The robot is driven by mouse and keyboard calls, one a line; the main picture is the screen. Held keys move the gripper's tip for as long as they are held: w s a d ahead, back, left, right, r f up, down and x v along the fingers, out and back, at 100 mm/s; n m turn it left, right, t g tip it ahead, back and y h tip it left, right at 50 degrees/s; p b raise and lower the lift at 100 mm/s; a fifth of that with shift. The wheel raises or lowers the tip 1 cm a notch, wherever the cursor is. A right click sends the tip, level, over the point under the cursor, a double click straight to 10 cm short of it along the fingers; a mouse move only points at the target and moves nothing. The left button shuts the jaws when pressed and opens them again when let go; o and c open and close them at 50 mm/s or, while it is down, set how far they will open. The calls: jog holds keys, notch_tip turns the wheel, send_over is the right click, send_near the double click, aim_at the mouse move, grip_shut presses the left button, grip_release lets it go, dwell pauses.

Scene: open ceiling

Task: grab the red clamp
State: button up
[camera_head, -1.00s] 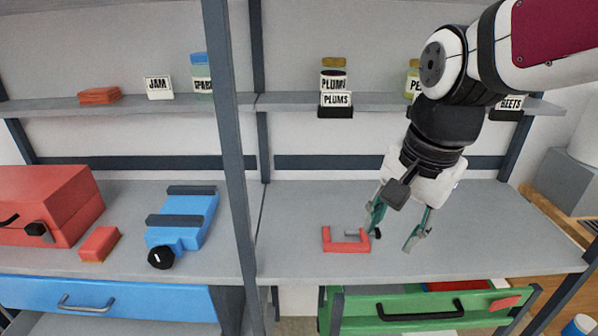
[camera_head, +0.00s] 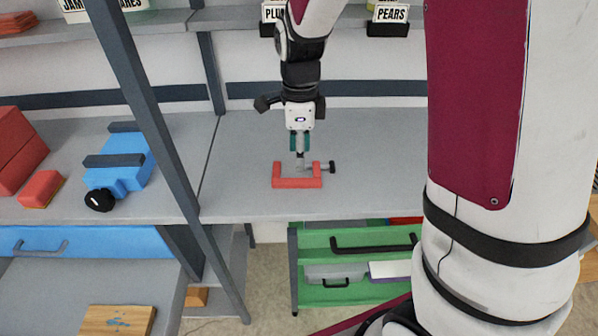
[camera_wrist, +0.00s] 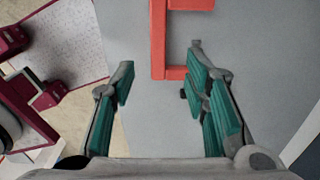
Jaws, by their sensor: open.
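The red clamp (camera_head: 297,183) lies on the grey bench, a C-shaped frame with a grey screw and dark knob at its right. In the wrist view one corner of the red clamp (camera_wrist: 158,45) shows at the top centre, its far part cut off by the frame edge. My gripper (camera_head: 300,158) points down at the clamp's back side in the head view. In the wrist view my gripper (camera_wrist: 162,70) is open, its teal-padded fingers either side of the clamp's near end. Nothing is held. I cannot tell how high the fingertips are above the bench.
A blue vise-like tool (camera_head: 118,165) and a red block (camera_head: 41,189) lie on the bench left of a dark upright post (camera_head: 150,115). A green open drawer (camera_head: 350,290) is below the bench. The bench around the clamp is clear.

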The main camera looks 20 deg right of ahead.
aim_at(301, 180)
jog(key=f, duration=0.8)
jog(key=shift+s+d, duration=0.1)
jog(key=shift+s, duration=0.1)
jog(key=shift+c, duration=0.6)
grip_shut()
